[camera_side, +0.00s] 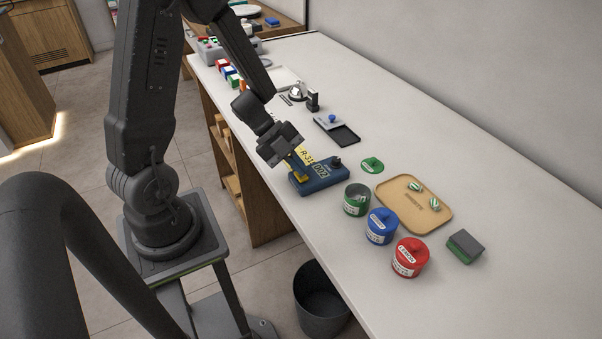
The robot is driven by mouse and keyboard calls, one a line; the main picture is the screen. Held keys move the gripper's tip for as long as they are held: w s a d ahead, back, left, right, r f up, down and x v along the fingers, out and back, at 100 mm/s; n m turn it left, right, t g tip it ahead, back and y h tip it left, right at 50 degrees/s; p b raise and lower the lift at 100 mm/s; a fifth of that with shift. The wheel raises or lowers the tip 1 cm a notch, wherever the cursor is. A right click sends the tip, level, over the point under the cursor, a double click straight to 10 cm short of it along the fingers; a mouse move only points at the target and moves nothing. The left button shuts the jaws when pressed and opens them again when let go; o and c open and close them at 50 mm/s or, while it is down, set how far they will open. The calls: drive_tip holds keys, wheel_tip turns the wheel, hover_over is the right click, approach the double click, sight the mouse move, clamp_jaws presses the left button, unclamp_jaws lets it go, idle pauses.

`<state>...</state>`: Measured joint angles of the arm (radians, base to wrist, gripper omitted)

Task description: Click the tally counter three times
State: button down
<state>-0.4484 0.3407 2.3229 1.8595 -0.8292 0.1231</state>
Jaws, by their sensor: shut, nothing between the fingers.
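The tally counter (322,182) is a dark blue block with a yellow label, a digit window that seems to read 000 and a dark knob at its right end. It sits on the white counter near the front edge. My gripper (299,174) is shut and empty, pointing down over the counter's left end. Its fingertips are at or just above a yellow part there; I cannot tell whether they touch. My gripper hides some of the tally counter's back left side.

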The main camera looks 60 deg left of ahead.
sight(299, 175)
drive_tip(key=shift+f, duration=0.2)
drive_tip(key=shift+r, duration=0.1)
idle(0.4)
drive_tip(key=shift+r, duration=0.75)
drive_tip(key=shift+r, duration=0.1)
drive_tip(key=shift+r, duration=2.4)
drive_tip(key=shift+w, duration=0.1)
